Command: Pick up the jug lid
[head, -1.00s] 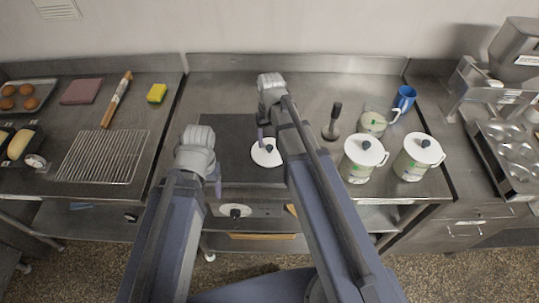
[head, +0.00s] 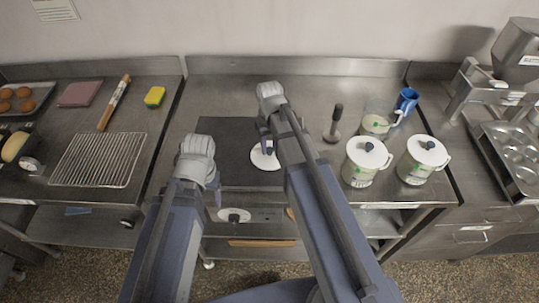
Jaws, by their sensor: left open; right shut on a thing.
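The jug lid (head: 260,161), a white disc with a dark knob, is over the front right of the dark mat (head: 225,140). My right gripper (head: 266,146) is over it and shut on the lid's knob. The fingers and arm hide part of the lid; I cannot tell whether it touches the mat. My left gripper (head: 213,184) is open and empty, near the counter's front edge to the left of the lid. A jug without a lid (head: 374,125) stands at the right, behind two lidded white jugs (head: 360,173) (head: 414,171).
A wire rack (head: 98,160), a rolling pin (head: 115,102) and a yellow sponge (head: 154,97) lie on the left counter.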

